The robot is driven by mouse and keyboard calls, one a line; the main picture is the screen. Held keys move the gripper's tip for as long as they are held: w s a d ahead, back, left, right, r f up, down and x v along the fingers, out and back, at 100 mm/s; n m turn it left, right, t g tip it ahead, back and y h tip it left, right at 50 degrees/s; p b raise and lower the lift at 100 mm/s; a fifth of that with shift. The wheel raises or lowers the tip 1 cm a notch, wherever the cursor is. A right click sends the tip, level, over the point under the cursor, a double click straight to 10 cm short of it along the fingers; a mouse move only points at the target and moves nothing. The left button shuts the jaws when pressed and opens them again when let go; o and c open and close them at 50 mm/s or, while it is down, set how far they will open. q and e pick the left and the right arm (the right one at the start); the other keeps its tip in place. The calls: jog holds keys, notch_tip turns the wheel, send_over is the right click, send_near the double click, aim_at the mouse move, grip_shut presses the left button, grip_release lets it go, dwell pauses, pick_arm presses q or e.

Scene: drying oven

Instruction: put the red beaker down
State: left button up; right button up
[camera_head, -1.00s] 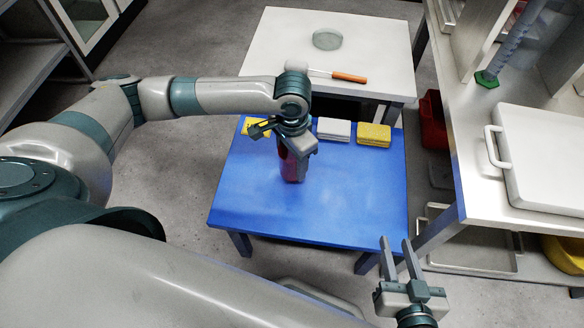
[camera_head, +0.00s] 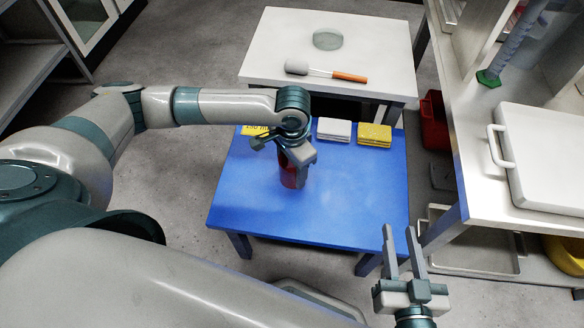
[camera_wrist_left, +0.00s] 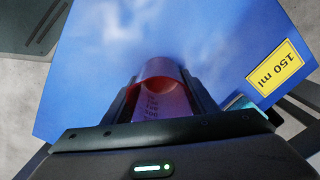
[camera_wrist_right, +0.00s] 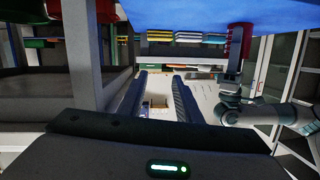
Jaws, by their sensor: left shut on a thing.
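The red beaker (camera_head: 289,174) is upright in my left gripper (camera_head: 296,157), over the middle of the blue table (camera_head: 350,205). In the left wrist view the two fingers are shut on the beaker (camera_wrist_left: 165,92), one on each side, with blue tabletop beyond. I cannot tell whether its base touches the table. A yellow label reading 150 ml (camera_wrist_left: 274,67) lies on the tabletop; my left arm partly covers it in the head view. My right gripper (camera_head: 401,232) is open and empty, at the table's front right corner.
Behind, a white table (camera_head: 390,50) bears a glass dish (camera_head: 327,39) and a brush (camera_head: 346,76). A bench with a white lidded tray (camera_head: 545,160) stands right. The blue table's front is clear.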

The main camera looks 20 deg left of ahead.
pick_arm(q)
jog(key=o, duration=1)
jog(key=shift+r, duration=0.2)
jog(key=shift+r+p, duration=1.55)
jog(key=shift+r, duration=4.35)
pick_arm(e)
jog(key=s+d+f+g+h, duration=0.1)
jog(key=s+d+f+g, duration=0.3)
jog(key=f, duration=0.5)
jog(key=shift+s+g+h, duration=0.4)
jog(key=shift+s+g, duration=0.5)
jog(key=shift+g, duration=0.4)
pick_arm(q)
jog(key=shift+o, duration=0.5)
